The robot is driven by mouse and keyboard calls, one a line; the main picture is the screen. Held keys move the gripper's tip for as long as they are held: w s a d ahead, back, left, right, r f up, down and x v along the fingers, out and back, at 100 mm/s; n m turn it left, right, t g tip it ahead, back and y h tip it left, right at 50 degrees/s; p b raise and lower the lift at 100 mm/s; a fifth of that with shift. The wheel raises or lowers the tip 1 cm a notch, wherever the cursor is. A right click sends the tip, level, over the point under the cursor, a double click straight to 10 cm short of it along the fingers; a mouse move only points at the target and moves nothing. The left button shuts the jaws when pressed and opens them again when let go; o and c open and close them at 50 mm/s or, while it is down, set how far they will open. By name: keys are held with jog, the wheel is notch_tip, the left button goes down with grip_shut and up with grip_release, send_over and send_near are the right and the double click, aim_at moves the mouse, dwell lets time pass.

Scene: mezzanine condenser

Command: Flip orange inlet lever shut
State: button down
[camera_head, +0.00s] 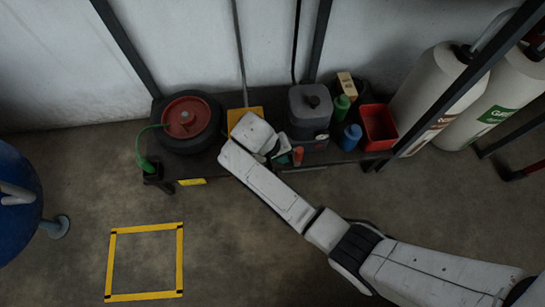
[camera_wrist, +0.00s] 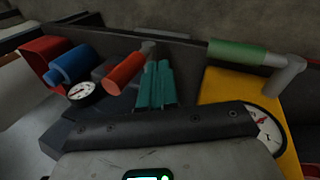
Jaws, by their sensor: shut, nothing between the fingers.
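The orange lever (camera_wrist: 125,72) shows in the wrist view as a short orange cylinder on a grey stem, angled up to the right. In the head view it is a small orange piece (camera_head: 298,156) beside the low bench's front edge. My gripper (camera_wrist: 156,68) has teal fingers pressed together with nothing between them. They lie just right of the orange lever in the wrist view and just left of it in the head view (camera_head: 284,154). I cannot tell whether they touch it. The lever's base is partly hidden.
A green handle (camera_wrist: 235,52) sits above a yellow panel (camera_wrist: 225,88) with a gauge (camera_wrist: 267,132). Another gauge (camera_wrist: 82,90) is left. A blue bottle (camera_head: 351,137), red bin (camera_head: 378,127) and grey canister (camera_head: 310,105) stand nearby.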

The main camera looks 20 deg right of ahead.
jog(key=shift+s+d, duration=0.15)
jog(key=shift+d, duration=0.8)
jog(key=shift+d+r, duration=0.1)
jog(key=shift+r, duration=0.1)
jog(key=shift+d+r+p, duration=0.1)
jog(key=shift+p, duration=0.35)
jog(key=shift+y, duration=0.4)
